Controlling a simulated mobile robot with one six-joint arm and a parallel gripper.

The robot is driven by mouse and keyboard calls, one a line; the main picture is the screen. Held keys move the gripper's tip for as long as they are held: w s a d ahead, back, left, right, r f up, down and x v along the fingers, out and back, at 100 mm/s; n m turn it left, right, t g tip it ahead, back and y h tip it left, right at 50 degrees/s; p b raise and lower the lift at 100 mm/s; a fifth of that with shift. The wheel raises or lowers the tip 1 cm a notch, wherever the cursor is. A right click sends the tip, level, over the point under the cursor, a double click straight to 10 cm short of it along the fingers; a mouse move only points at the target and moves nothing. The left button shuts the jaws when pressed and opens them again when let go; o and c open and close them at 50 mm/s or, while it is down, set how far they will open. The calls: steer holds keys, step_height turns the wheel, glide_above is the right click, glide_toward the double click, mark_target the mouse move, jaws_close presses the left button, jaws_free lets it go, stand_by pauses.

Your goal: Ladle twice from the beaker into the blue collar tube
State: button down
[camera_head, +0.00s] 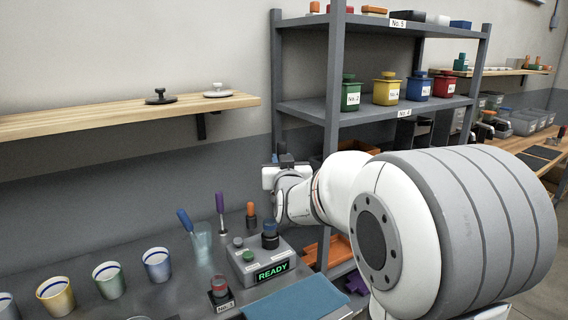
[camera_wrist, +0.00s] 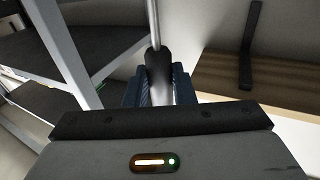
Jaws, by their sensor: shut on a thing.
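My gripper (camera_head: 281,174) is raised in front of the shelf rack. In the wrist view its fingers (camera_wrist: 157,88) are shut on a dark-handled tool (camera_wrist: 156,62) with a thin metal rod; its far end is out of view, so I cannot tell whether it is a ladle. A clear glass beaker (camera_head: 203,243) stands on the bench below and left of my gripper, with a blue-handled tool (camera_head: 185,220) leaning in it. A dark blue-topped cylinder (camera_head: 270,233) stands on the grey READY device (camera_head: 248,267); I cannot tell whether it is the blue collar tube.
Several banded cups (camera_head: 108,281) line the bench at left. A purple-handled tool (camera_head: 220,202) and an orange-topped piece (camera_head: 251,210) stand behind the device. The shelf rack (camera_head: 334,100) stands close behind my arm.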

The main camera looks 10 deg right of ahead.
steer(key=s+a+f+n+t+y+b, duration=0.1)
steer(key=a+f+n+y+b, duration=0.3)
steer(key=n+b, duration=0.7)
steer(key=s+a+f+n+t+y+b, duration=0.1)
steer(key=a+f+n+y+b, duration=0.2)
steer(key=a+f+n+b, duration=0.6)
steer(key=shift+f+n+y+b, duration=0.4)
steer(key=shift+f+n+b, duration=1.6)
steer(key=shift+b, duration=2.65)
steer(key=shift+s+f, duration=0.1)
steer(key=shift+f, duration=0.2)
steer(key=shift+s, duration=0.1)
stand_by(1.0)
